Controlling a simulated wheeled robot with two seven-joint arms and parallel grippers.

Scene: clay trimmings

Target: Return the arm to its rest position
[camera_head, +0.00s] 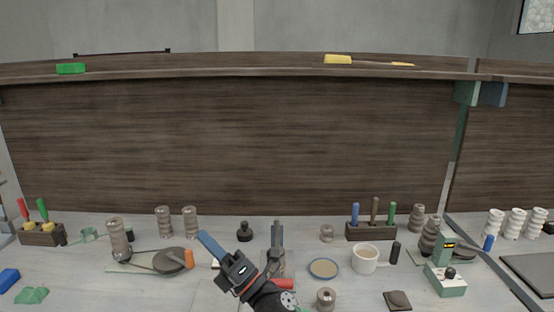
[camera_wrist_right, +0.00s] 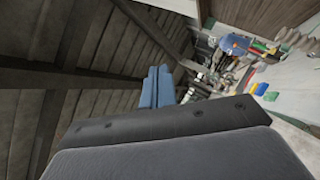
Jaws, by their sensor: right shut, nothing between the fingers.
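My right gripper (camera_head: 204,236) reaches in from the bottom centre of the head view, its blue fingers pointing up and left over the near part of the worktop. In the right wrist view its blue fingers (camera_wrist_right: 157,75) lie side by side, shut with nothing between them. My right wrist hides part of the worktop and partly covers a red item (camera_head: 284,284) beside it. My left gripper is not in view.
The worktop (camera_head: 190,297) holds a white mug (camera_head: 365,259), a blue-rimmed dish (camera_head: 324,268), a green-and-grey device (camera_head: 446,275), a tool block (camera_head: 371,231) and several ribbed cylinders. A dark wooden panel (camera_head: 260,140) stands behind. The space above the worktop looks clear.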

